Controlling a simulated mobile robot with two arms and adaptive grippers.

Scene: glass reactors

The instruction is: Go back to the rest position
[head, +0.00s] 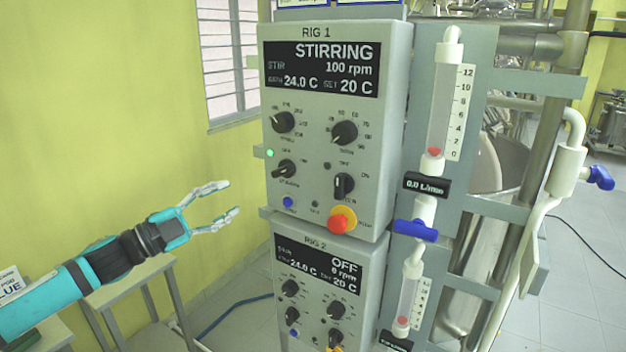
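My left gripper (232,201) is open and empty, with its two fingers spread and pointing right. It appears just left of the rig 1 control box (395,120), apart from it in the picture. The rig 1 display (322,69) reads STIRRING, 100 rpm, 24.0 C, set 20 C, and a green lamp (270,153) is lit. The rig 2 control box (362,270) below shows OFF and 0 rpm on its display (322,265). My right gripper is not in the head view.
A red-and-yellow stop button (340,221) sticks out of rig 1. Right of the boxes are a flow tube (443,105) and a blue valve handle (416,231). A grey table (130,290) stands below my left arm. A yellow wall (100,120) is behind.

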